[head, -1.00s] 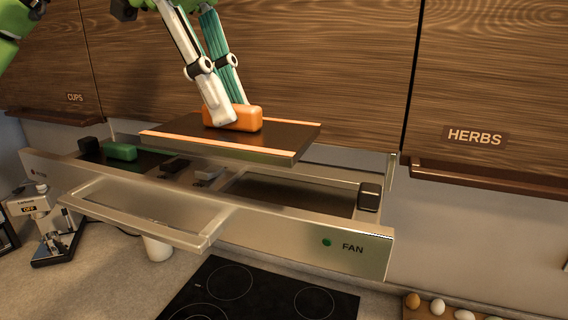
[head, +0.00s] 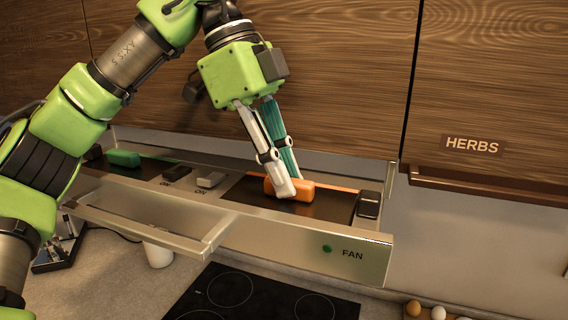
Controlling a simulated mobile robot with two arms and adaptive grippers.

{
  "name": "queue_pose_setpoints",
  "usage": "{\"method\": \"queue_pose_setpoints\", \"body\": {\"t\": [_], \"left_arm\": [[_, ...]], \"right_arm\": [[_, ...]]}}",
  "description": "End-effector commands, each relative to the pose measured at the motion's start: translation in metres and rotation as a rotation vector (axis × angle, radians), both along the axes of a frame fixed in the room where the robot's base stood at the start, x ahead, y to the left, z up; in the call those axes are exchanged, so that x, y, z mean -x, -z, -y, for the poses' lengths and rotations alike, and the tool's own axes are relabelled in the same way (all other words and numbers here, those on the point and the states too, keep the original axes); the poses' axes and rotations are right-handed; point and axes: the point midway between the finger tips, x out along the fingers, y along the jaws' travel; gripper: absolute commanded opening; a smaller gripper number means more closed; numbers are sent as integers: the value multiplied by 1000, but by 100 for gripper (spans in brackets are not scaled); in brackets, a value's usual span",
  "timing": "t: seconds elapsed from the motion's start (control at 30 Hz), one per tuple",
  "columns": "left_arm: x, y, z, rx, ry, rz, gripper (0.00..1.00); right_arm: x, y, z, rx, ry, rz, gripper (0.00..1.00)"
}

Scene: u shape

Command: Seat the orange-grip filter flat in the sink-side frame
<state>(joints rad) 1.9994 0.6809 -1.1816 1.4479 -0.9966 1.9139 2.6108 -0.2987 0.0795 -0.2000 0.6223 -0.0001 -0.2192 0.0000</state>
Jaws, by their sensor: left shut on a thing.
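The orange-grip filter is a dark flat panel (head: 325,208) with an orange edge strip and an orange block grip (head: 306,190). It lies in the right-hand frame (head: 345,228) of the metal hood and looks level with it. The near-left part of its edge is hard to make out, so I cannot tell if every side is fully down. My left gripper (head: 285,189) is shut on the orange grip from above, and its fingers hide part of it. My right gripper is not in view.
A green-grip filter (head: 123,158) sits in the hood's left part. Dark and grey switches (head: 210,180) lie between. A black latch block (head: 368,204) stands at the right end. An open metal flap frame (head: 150,228) juts out in front, above the counter and hob (head: 265,292).

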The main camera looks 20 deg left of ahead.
Motion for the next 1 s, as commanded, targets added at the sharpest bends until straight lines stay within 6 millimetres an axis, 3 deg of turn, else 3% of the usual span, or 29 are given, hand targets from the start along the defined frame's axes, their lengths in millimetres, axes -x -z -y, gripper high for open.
{"method": "queue_pose_setpoints", "body": {"t": [0.3,0.33,0.4,0.8,1.0], "left_arm": [[0,3,0,1,0,1,0],[0,3,0,0,0,0,20],[0,2,0,0,0,0,32],[0,-2,-1,1,0,1,32],[0,-26,-10,3,-2,4,32]], "right_arm": [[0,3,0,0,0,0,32],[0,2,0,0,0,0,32],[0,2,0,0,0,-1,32],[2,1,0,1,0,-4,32],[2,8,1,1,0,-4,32]]}}
